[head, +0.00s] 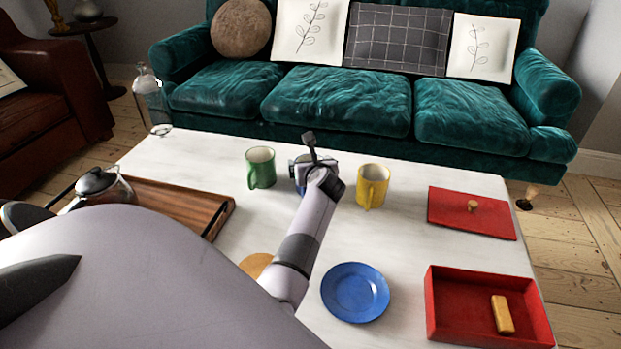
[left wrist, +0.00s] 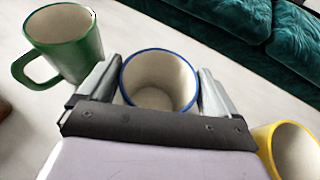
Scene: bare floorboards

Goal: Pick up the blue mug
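The blue mug (head: 297,174) stands on the white table between a green mug (head: 261,168) and a yellow mug (head: 372,186). In the head view my left gripper (head: 314,160) covers much of it. In the left wrist view its blue rim and pale, empty inside (left wrist: 160,82) show between the two fingers of my left gripper (left wrist: 158,88). The fingers are spread, one on each side of the mug, very close to its wall. I see no clear grip on it; firm contact cannot be made out. My right gripper is not in view.
The green mug (left wrist: 62,42) and yellow mug (left wrist: 290,150) flank the gripper closely. On the table (head: 400,240) are a blue plate (head: 355,292), a red box (head: 460,310) holding a yellow block (head: 502,314), a red lid (head: 470,222) and a wooden tray (head: 190,200). A teal sofa (head: 340,100) stands behind.

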